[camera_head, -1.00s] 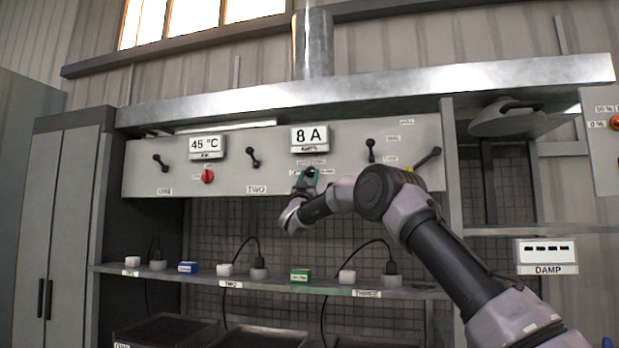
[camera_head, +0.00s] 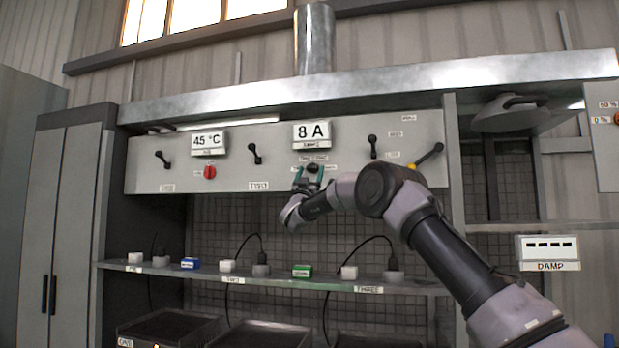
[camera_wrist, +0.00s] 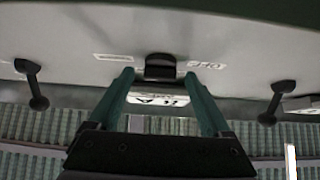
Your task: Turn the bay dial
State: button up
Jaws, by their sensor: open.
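The dial (camera_head: 312,168) is a small dark knob on the grey panel, just below the "8 A" display (camera_head: 313,134). It also shows in the wrist view as a black knob (camera_wrist: 160,67) with small labels on both sides. My gripper (camera_head: 308,172) is at the dial, its two green fingers apart. In the wrist view the fingers (camera_wrist: 160,78) are open, with the tips just short of or beside the knob on its left and right. I cannot tell whether they touch it. The dial's exact pointing direction is not clear.
The panel (camera_head: 230,180) also bears black levers (camera_head: 255,153), a red knob (camera_head: 210,172) and a "45 °C" display (camera_head: 209,140). A shelf (camera_head: 200,274) below holds small blocks and cabled plugs. A metal hood (camera_head: 380,83) runs above the panel.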

jog(key=v, duration=1)
jog(key=shift+s+f, duration=0.2)
jog(key=shift+s, duration=0.05)
jog(key=shift+a, duration=0.1)
jog(key=s+d+r+n+g+y, duration=0.2)
jog(key=d+r+y, duration=0.4)
jog(key=d, duration=0.1)
jog(key=s+d+n+g+y, duration=0.1)
jog(key=s+d+g+y, duration=0.3)
jog(key=s+d, duration=0.2)
jog(key=s+d+f+m+g, duration=0.1)
jog(key=s+d+f+g, duration=0.3)
jog(key=s+f, duration=0.4)
jog(key=s+d+f+m+g, duration=0.1)
jog(key=s+d+f+g, duration=0.3)
jog(key=s, duration=1.3)
jog(key=s+d+f+m+g, duration=0.1)
jog(key=s+d+f+g, duration=0.4)
jog(key=s+f, duration=0.7)
jog(key=shift+s+d+f+m+h, duration=0.2)
jog(key=shift+s+d+m+h, duration=0.15)
jog(key=shift+s, duration=0.45)
